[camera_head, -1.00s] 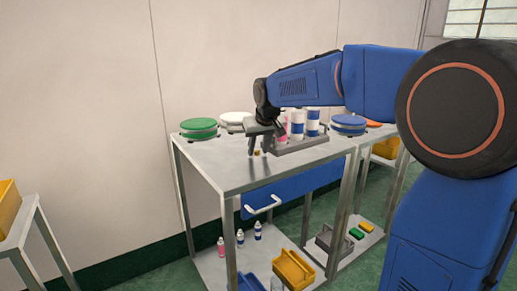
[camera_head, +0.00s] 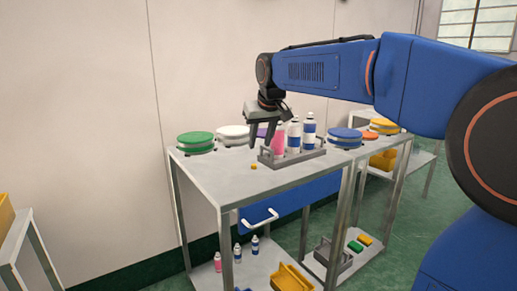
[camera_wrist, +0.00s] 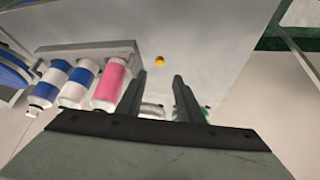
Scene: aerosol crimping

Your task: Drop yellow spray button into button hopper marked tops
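The small yellow spray button (camera_head: 253,167) lies on the grey table top (camera_head: 225,182), in front of the bottle rack. It also shows in the wrist view (camera_wrist: 159,61), beyond my fingertips and apart from them. My gripper (camera_head: 258,140) hangs above the table behind the button, beside the rack. Its two fingers (camera_wrist: 160,85) are spread with nothing between them. No marking "tops" can be read in either view, so I cannot tell which container is the button hopper.
A grey rack (camera_head: 290,158) holds pink and blue-white bottles close beside my gripper. Round green (camera_head: 196,141), white (camera_head: 233,134) and blue (camera_head: 344,138) lidded containers stand around the table top. The front left of the table is clear.

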